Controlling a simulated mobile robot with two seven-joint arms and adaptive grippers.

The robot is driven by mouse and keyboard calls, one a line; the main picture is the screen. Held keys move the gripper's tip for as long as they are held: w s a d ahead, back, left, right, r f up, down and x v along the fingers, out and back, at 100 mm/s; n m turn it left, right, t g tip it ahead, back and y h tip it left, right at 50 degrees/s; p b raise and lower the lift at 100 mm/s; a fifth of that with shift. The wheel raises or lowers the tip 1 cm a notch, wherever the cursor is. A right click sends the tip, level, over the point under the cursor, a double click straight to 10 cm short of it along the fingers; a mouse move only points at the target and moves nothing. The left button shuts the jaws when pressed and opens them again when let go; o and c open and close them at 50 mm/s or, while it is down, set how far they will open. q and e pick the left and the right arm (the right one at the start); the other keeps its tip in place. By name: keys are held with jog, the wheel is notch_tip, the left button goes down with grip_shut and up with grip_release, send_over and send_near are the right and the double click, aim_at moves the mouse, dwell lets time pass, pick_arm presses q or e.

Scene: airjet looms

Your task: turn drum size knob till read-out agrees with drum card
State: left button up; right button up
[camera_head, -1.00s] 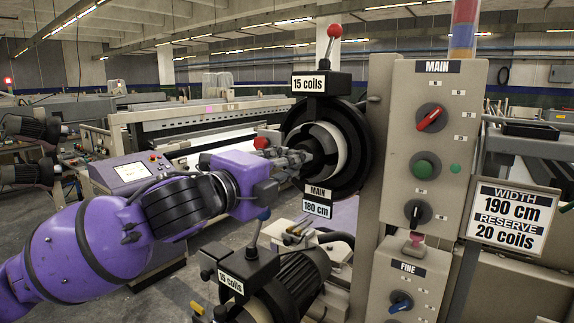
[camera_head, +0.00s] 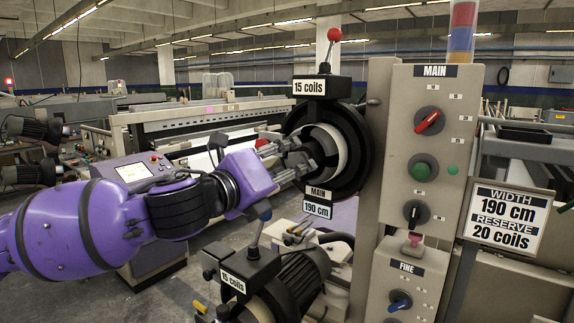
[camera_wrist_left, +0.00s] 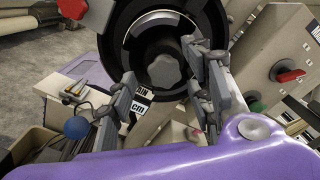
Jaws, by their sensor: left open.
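The main drum (camera_head: 338,142) is a black wheel with a pale inner ring. Its grey lobed drum size knob (camera_wrist_left: 164,72) shows in the left wrist view at the drum's centre. My left gripper (camera_head: 290,158) is open in front of the knob, one finger on each side of it in the wrist view, with visible gaps. The width read-out (camera_head: 318,209) under the drum says MAIN 190 cm. The drum card (camera_head: 505,218) at right says WIDTH 190 cm, RESERVE 20 coils. My right gripper is not in view.
A plate (camera_head: 309,87) above the drum reads 15 coils, with a red-ball lever (camera_head: 334,35) over it. A lower drum unit (camera_head: 290,285) also has a 15 coils plate and a blue-ball lever. The MAIN panel (camera_head: 432,150) and FINE panel (camera_head: 403,285) stand right of the drum.

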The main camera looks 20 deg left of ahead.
pick_arm(q)
jog(key=v, duration=0.5)
jog(key=shift+s+a, duration=0.15)
jog(key=shift+s, duration=0.2)
